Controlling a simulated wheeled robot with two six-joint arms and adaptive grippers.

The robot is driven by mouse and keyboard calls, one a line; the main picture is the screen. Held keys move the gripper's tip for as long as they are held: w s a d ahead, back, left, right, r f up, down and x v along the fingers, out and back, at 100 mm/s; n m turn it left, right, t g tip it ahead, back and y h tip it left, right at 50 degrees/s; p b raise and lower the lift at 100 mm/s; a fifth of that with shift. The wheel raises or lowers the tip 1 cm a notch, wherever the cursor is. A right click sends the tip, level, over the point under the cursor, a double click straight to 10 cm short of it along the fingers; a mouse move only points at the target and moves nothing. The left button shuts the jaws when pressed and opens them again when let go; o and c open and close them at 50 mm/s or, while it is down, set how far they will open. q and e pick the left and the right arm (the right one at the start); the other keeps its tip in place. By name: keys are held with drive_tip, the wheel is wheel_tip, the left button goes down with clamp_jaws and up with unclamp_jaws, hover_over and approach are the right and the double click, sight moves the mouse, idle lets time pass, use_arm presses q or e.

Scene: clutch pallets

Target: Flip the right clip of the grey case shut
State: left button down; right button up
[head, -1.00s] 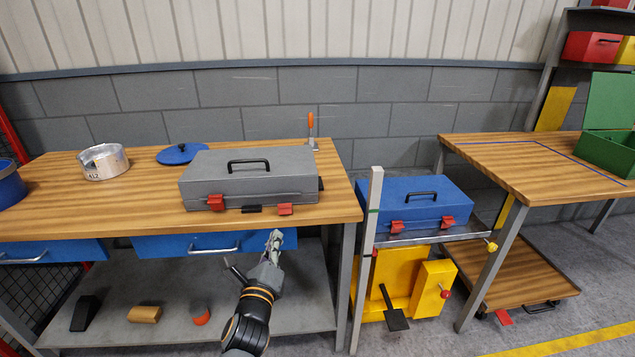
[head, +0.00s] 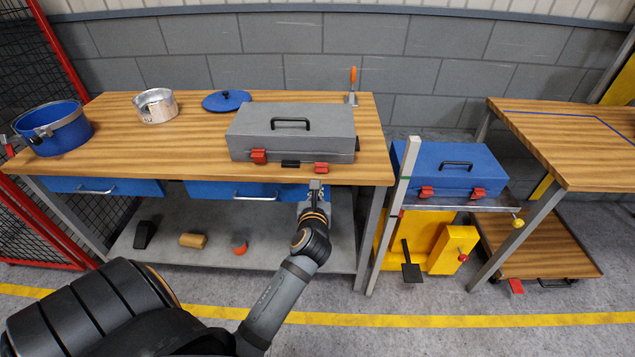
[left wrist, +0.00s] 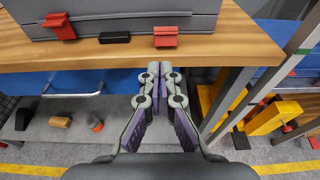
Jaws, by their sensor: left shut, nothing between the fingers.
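The grey case (head: 290,130) lies closed on the wooden bench, its black handle on top. Its right clip (head: 321,168) is red and sits lower on the front than the red left clip (head: 258,156); it seems folded down, away from the lid. The right clip also shows in the left wrist view (left wrist: 165,36), with the left clip (left wrist: 60,25) beside it. My left gripper (head: 316,187) is shut and empty, just in front of the bench edge and below the right clip, not touching it. Its fingertips (left wrist: 160,68) point at the bench edge. My right gripper is out of view.
A black block (head: 290,164) is between the clips. The bench edge (head: 210,176) and blue drawers (head: 232,190) are close to my gripper. A grey post (head: 403,215) and a blue case (head: 450,168) stand to the right. Pots stand at the bench's left.

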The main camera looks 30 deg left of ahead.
sight(318, 171)
use_arm(q)
drive_tip(key=x, duration=0.9)
drive_tip(key=shift+a, duration=0.1)
